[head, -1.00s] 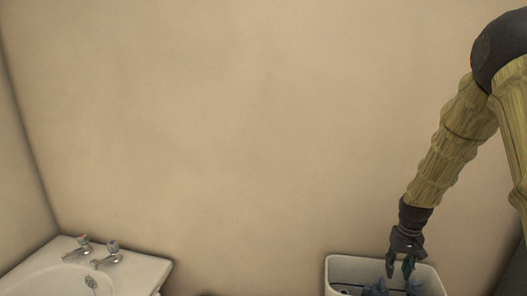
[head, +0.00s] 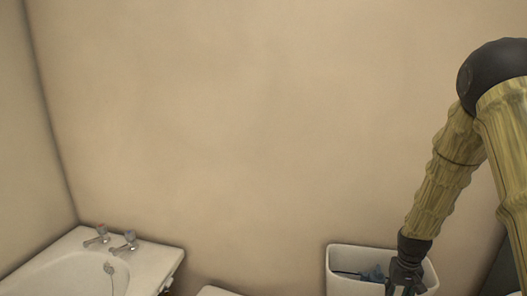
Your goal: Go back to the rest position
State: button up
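My gripper (head: 405,280) hangs from my arm at the lower right of the head view, pointing down. It is in front of the white open-topped cistern (head: 342,254). Its fingers run to the bottom edge of the picture, and their tips are hard to make out. I cannot tell whether it is open or shut, or whether it holds anything.
A white bathtub (head: 150,257) with two taps (head: 130,240) stands at the lower left against the wall (head: 240,130). A white rim (head: 215,291) shows at the bottom middle. A dark surface (head: 500,262) is at the right edge. The space before the wall is clear.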

jog(key=s+a+f+n, duration=0.1)
jog(key=s+a+f, duration=0.4)
jog(key=s+f, duration=0.35)
jog(key=s+a+f, duration=0.5)
jog(key=s+f, duration=0.3)
jog(key=s, duration=0.1)
jog(key=s+a+f, duration=0.2)
jog(key=s+a, duration=0.2)
jog(key=s, duration=0.5)
jog(key=s+a+f+n+p, duration=0.1)
jog(key=s+a, duration=0.3)
jog(key=s, duration=0.6)
jog(key=shift+f, duration=0.8)
jog(key=shift+o, duration=0.4)
jog(key=shift+s, duration=0.15)
